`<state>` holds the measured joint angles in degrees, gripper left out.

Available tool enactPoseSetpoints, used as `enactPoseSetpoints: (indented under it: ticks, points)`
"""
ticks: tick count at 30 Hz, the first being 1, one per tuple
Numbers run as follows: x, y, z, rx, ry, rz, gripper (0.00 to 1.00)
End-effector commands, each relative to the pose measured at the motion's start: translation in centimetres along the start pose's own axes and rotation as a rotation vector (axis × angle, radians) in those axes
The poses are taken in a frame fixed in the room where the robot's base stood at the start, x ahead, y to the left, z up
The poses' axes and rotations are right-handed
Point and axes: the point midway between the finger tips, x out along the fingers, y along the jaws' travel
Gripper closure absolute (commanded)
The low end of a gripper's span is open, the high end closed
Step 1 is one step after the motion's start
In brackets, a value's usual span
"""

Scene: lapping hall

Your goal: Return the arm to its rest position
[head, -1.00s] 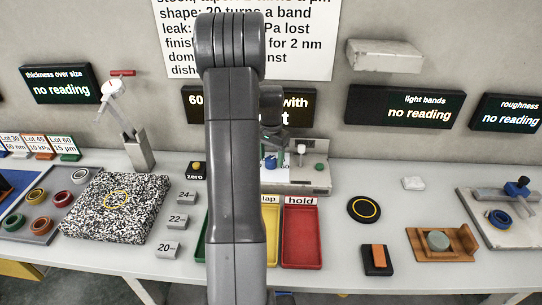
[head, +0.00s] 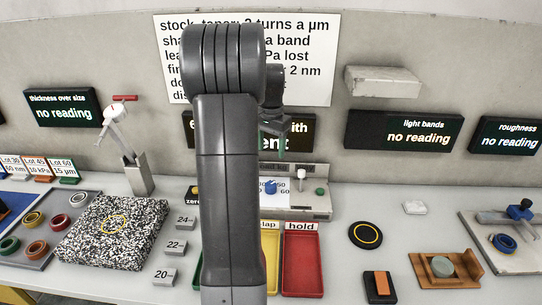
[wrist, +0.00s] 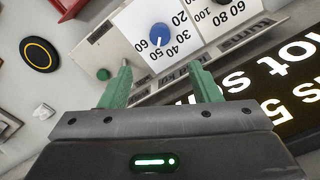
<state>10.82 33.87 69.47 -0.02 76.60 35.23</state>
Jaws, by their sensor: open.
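My gripper (head: 273,150) is raised in front of the wall sign above the dial machine, partly hidden by my own arm in the head view. In the wrist view my gripper (wrist: 160,88) shows two green fingers set wide apart with nothing between them. Beyond the fingers is the dial machine (wrist: 115,40), with a blue knob and a green button. The same dial machine (head: 310,205) stands at the back of the bench in the head view, apart from the gripper. My arm hides the middle of the bench.
The speckled plate (head: 90,240) is left of my arm. The yellow tray (head: 271,275) and red hold tray (head: 303,265) are beside it. A black disc (head: 365,235) and an orange holder (head: 440,272) are at right. A grey shelf block (head: 383,81) juts from the wall.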

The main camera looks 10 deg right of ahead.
Motion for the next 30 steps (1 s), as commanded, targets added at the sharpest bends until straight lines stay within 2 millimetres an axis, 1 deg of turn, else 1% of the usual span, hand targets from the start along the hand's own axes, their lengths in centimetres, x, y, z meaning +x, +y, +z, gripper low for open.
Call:
enactPoseSetpoints:
  ticks: [10, 14, 17, 20, 30]
  points:
    - [-0.2, 0.0, 0.0, 0.0, 0.001, 0.0, 0.43]
    - [0.3, 0.0, 0.0, 0.0, -0.001, 0.001, 0.43]
    - [1.4, 0.0, 0.0, 0.0, -0.002, 0.001, 0.43]
    - [3.1, 0.0, 0.1, 0.0, -0.004, 0.002, 0.43]
    - [9.8, 0.1, 0.1, 0.0, -0.005, 0.003, 0.43]
